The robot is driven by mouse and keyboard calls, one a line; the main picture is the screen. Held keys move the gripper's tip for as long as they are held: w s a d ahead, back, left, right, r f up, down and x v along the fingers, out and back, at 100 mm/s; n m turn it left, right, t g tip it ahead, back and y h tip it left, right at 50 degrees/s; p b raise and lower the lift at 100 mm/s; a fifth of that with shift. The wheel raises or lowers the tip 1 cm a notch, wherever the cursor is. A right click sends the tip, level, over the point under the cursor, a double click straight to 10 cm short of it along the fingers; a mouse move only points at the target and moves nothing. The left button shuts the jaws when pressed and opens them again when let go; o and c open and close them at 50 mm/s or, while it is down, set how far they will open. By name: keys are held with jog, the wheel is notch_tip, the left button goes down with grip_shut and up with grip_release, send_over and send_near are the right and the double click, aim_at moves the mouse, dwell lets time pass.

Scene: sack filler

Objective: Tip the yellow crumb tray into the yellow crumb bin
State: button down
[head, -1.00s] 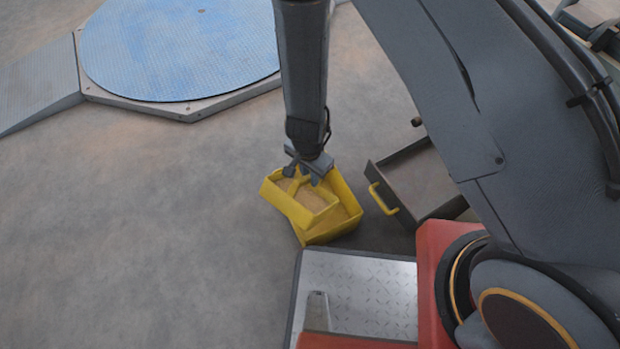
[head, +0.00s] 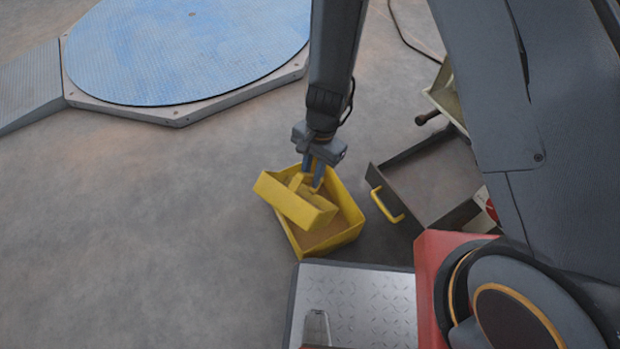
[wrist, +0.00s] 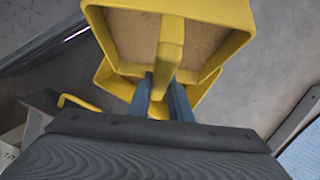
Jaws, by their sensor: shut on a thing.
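The yellow crumb tray (head: 272,191) hangs tilted over the yellow crumb bin (head: 352,232) in the head view, its low side toward the lower right. My gripper (head: 313,182) is shut on the tray's raised middle handle. In the wrist view the blue-grey fingers (wrist: 163,98) close on the handle of the tray (wrist: 245,15), with a brown grainy surface inside its rim. The bin (wrist: 112,84) shows behind and below it. A brown layer shows in the bin in the head view. How much is left in the tray I cannot tell.
A dark open drawer or box (head: 430,175) with a yellow handle (head: 387,205) stands just right of the bin. A metal tread plate (head: 355,300) lies close in front. A blue round platform (head: 185,45) is at the back left. The floor on the left is clear.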

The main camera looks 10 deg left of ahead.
jog(key=shift+w+d+f+g+y+b, duration=0.55)
jog(key=shift+w+g+b, duration=0.25)
jog(key=shift+b, duration=0.8)
jog(key=shift+w+d+f+g+y+b, duration=0.4)
jog(key=shift+w+f+g+b, duration=0.3)
jog(key=shift+b, duration=0.9)
jog(key=w+d+f+g+y+b, duration=0.3)
jog(key=w+g+y+b, duration=0.2)
jog(key=g+b, duration=0.4)
jog(key=b, duration=0.3)
jog(key=shift+f, duration=0.4)
jog(key=shift+w+d+y, duration=0.1)
jog(key=shift+w+y, duration=0.05)
jog(key=shift+y, duration=0.3)
jog(key=shift+r, duration=0.2)
notch_tip(320, 180, up, 3)
jog(key=t+h+p, duration=0.3)
jog(key=t+p, duration=0.1)
jog(key=p, duration=0.8)
jog(key=shift+t, duration=0.3)
